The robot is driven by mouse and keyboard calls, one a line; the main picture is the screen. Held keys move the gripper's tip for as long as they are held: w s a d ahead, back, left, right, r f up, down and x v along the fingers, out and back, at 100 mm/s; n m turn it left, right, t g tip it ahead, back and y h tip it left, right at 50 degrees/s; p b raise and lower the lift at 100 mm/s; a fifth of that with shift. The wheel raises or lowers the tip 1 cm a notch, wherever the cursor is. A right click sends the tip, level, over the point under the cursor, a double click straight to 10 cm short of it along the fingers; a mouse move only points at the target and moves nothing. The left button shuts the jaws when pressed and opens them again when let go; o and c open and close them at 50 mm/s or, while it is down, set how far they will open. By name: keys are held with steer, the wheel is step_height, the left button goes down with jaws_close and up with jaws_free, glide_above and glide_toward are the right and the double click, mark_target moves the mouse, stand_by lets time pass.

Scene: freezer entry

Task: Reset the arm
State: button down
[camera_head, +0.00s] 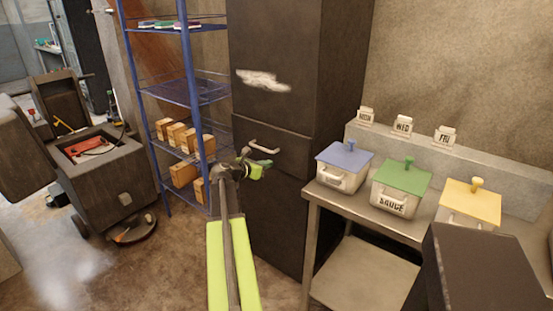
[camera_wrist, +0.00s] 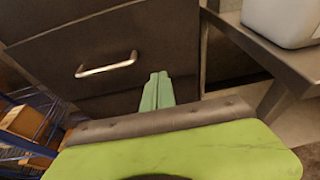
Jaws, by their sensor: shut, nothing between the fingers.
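My gripper (camera_head: 262,164) is at the end of my outstretched arm, in front of the dark cabinet (camera_head: 271,65). Its green fingers also show in the wrist view (camera_wrist: 157,92), shut together with nothing between them. A drawer handle (camera_head: 278,151) on the cabinet is just behind and above the gripper in the head view. In the wrist view the handle (camera_wrist: 106,64) is to the left of the fingers and apart from them. The drawer front looks closed.
A metal table (camera_head: 325,197) at right holds containers with blue (camera_head: 345,154), green (camera_head: 402,177) and yellow (camera_head: 469,195) lids. A blue shelf rack (camera_head: 187,92) with boxes stands left of the cabinet. A dark cart (camera_head: 105,180) is at far left. Floor (camera_head: 160,265) at front left is clear.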

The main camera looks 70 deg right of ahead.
steer(key=shift+v, duration=0.85)
steer(key=shift+a, duration=0.1)
